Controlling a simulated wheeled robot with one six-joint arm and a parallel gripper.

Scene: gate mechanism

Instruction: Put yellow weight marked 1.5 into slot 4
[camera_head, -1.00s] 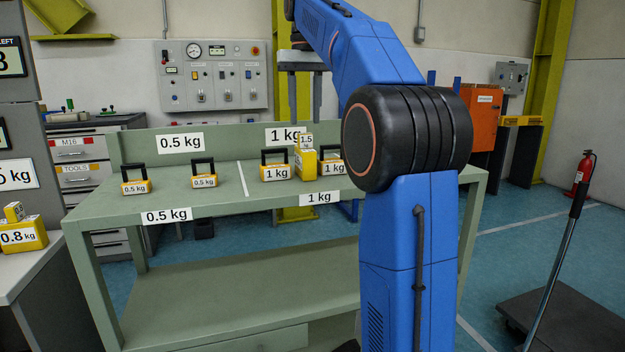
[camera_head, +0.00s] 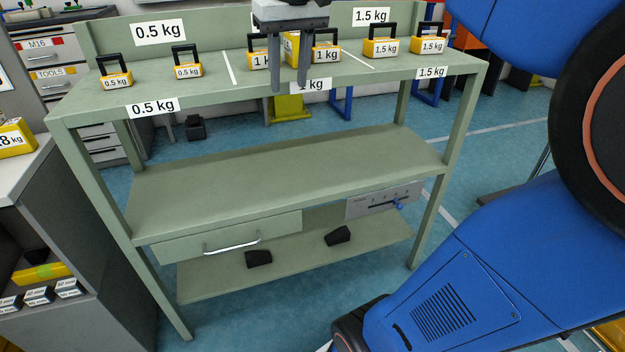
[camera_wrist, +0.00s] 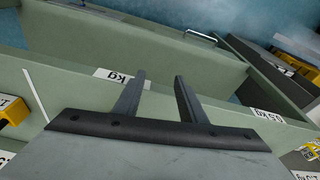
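Two handled yellow weights marked 1.5 kg, a left one (camera_head: 380,47) and a right one (camera_head: 430,45), stand upright at the right end of the green bench (camera_head: 300,178). A yellow block (camera_head: 292,46) stands between the two 1 kg weights; my gripper hides most of it, including any marking. My gripper (camera_head: 289,87) is open and empty, fingers pointing down, in front of this block in the picture. In the wrist view its two fingers (camera_wrist: 160,75) are apart with nothing between them. I see no slot numbered 4.
0.5 kg weights (camera_head: 116,78) stand on the bench's left and 1 kg weights (camera_head: 325,54) in its middle. A slotted panel with a blue knob (camera_head: 384,200) hangs below the middle shelf. A grey cabinet (camera_head: 75,230) stands at left. The middle shelf is clear.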

